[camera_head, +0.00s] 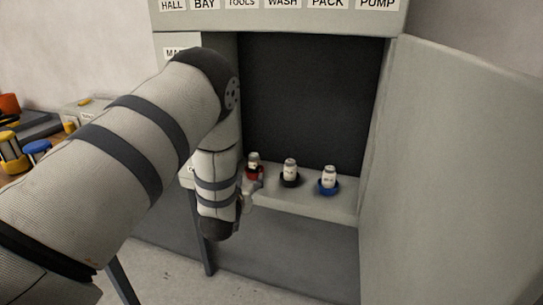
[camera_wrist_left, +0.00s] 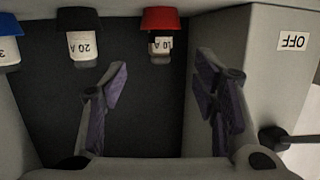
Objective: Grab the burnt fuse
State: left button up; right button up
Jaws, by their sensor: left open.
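Three small fuses stand in a row on the ledge of a grey cabinet. The left one, with the red base (camera_head: 254,165), has a dark band on its body. It shows at the top of the left wrist view (camera_wrist_left: 160,44), upside down, labelled 10 A, with a darkened end. It looks like the burnt one. The black-based fuse (camera_head: 290,171) is in the middle, labelled 20 A, and the blue-based fuse (camera_head: 328,177) is at the right. My left gripper (camera_wrist_left: 160,88) is open and empty, close to the red-based fuse. My right gripper is out of view.
A black lever (camera_wrist_left: 290,137) beside an OFF label (camera_wrist_left: 293,41) shows in the wrist view. Blue and yellow items (camera_head: 37,148) sit on a table at far left.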

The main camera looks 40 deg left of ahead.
aim_at(253, 162)
pick_arm(q)
jog(key=x, duration=0.4)
jog(key=b+x, duration=0.1)
jog(key=x, duration=0.3)
jog(key=r+b+x, duration=0.1)
jog(key=x, duration=0.3)
jog(key=shift+w+a, duration=0.1)
jog(key=shift+a, duration=0.05)
jog(key=shift+w+r, duration=0.1)
jog(key=shift+r, duration=0.15)
jog(key=shift+c, duration=0.8)
jog(key=c, duration=1.1)
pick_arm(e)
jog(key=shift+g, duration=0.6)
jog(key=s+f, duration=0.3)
